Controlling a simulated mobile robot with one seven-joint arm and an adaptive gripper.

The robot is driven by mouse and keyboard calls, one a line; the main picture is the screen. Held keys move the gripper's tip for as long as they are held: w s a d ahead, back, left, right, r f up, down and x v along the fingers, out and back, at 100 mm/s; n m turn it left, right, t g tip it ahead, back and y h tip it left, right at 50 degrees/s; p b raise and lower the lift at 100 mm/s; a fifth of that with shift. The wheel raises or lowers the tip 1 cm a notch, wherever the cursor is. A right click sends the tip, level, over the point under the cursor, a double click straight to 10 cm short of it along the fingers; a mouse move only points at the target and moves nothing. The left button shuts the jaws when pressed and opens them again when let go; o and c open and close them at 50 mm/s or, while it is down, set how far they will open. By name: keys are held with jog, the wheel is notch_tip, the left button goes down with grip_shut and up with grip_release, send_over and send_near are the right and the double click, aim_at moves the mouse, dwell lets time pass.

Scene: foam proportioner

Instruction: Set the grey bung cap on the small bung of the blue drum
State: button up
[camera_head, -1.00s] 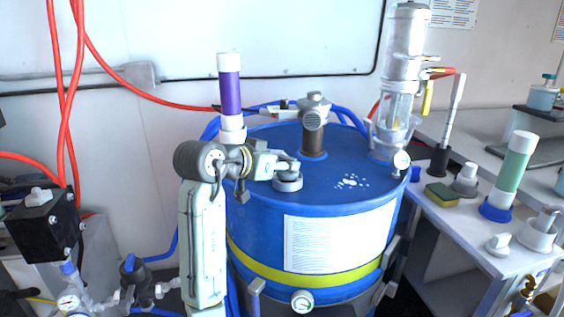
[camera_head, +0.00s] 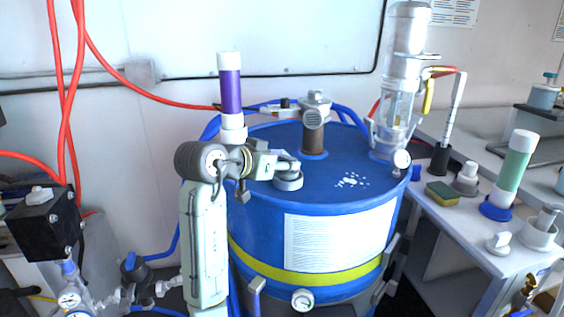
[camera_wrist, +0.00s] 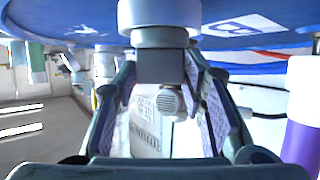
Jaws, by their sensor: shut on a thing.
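The blue drum (camera_head: 330,240) stands in the middle, with its lid (camera_head: 345,160) clear in front. My gripper (camera_head: 288,164) is over the front left of the lid, its fingers shut on the upper part of the grey bung cap (camera_head: 288,182). In the wrist view my gripper (camera_wrist: 170,110) has the dark block (camera_wrist: 160,66) of the cap between its pads, with the cap's pale round part (camera_wrist: 160,14) against the drum's blue top (camera_wrist: 240,28). The cap is at the lid's surface; I cannot tell whether it is seated. The small bung is hidden beneath it.
A brown pipe with a grey head (camera_head: 314,125) rises from the lid's centre. A clear and metal cylinder (camera_head: 400,70) stands at its back right. A purple tube (camera_head: 231,90) stands behind my arm. The right bench (camera_head: 465,225) holds a sponge (camera_head: 442,194) and a green tube (camera_head: 515,165).

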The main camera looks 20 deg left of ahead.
jog(key=shift+f, duration=0.5)
jog(key=o, duration=0.9)
jog(key=shift+c, duration=0.2)
jog(key=p+v, duration=0.3)
jog(key=v, duration=0.8)
